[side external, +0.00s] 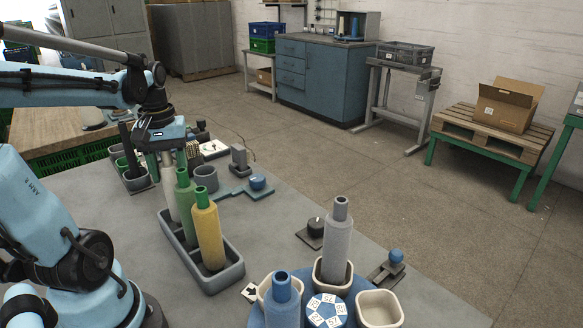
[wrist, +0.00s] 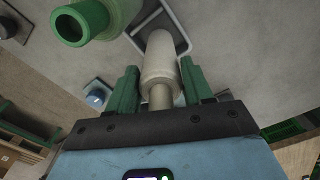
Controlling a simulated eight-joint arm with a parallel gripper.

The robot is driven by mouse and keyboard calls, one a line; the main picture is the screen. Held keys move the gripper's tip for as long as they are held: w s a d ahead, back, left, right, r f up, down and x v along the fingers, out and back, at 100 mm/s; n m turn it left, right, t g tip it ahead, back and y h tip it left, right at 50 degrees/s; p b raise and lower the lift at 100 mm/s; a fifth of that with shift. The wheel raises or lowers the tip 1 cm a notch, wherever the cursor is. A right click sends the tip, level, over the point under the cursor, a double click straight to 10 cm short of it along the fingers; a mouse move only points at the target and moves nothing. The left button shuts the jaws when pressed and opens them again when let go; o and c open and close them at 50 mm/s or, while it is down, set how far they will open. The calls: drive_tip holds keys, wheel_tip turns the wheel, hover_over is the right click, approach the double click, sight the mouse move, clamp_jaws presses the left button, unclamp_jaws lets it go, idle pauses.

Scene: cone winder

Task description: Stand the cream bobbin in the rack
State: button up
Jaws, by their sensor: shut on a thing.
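The cream bobbin (side external: 170,200) is upright at the far left end of the long grey rack (side external: 222,281), partly hidden behind a green bobbin (side external: 185,200). My gripper (side external: 166,158) is above it, shut on its narrow neck. In the wrist view the cream bobbin (wrist: 161,60) lies between the green finger pads of my gripper (wrist: 160,82). Its far end is within the outline of the rack (wrist: 148,20). I cannot tell whether its foot touches the rack floor. A yellow bobbin (side external: 208,235) stands in the rack beside the green one.
At the front, a blue turntable (side external: 258,317) carries cream cups (side external: 379,309), a grey bobbin (side external: 337,240) and a blue bobbin (side external: 283,302). A grey cup (side external: 206,178) and a blue-knobbed fixture (side external: 257,184) are behind the rack.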

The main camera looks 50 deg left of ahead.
drive_tip(key=shift+f, duration=0.5)
idle(0.3)
drive_tip(key=o, duration=1)
drive_tip(key=shift+o, duration=0.2)
wheel_tip(320, 180, up, 12)
drive_tip(key=shift+r, duration=0.1)
drive_tip(key=shift+f, duration=6.1)
